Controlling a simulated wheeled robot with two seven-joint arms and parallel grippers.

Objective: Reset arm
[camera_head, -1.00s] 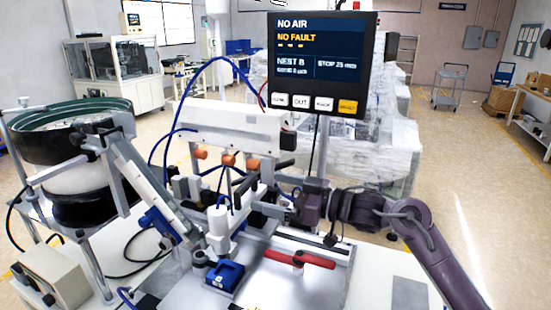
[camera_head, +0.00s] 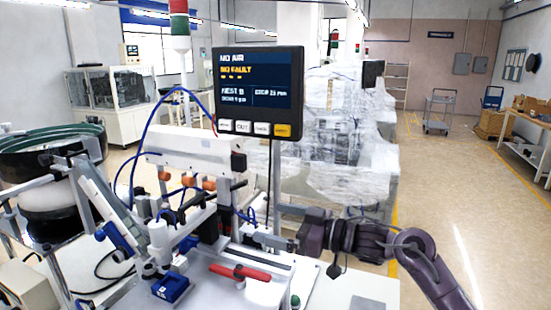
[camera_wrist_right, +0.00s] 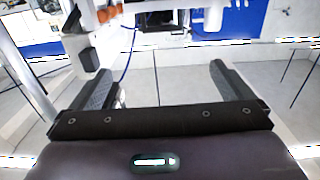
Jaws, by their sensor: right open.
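My right arm comes in from the right in the head view. Its gripper (camera_head: 262,238) is at the right side of the feeder station, above and behind the red bar (camera_head: 240,272) on the white plate. In the right wrist view, the two dark fingers of the right gripper (camera_wrist_right: 160,88) stand wide apart with nothing between them. My left gripper is not in view.
The station carries a blue nest block (camera_head: 171,287) and a bowl feeder (camera_head: 48,190) at left. A display (camera_head: 258,90) reading "NO AIR, NO FAULT" stands above. Wrapped machinery (camera_head: 340,130) is behind. Floor (camera_head: 475,215) at right is open.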

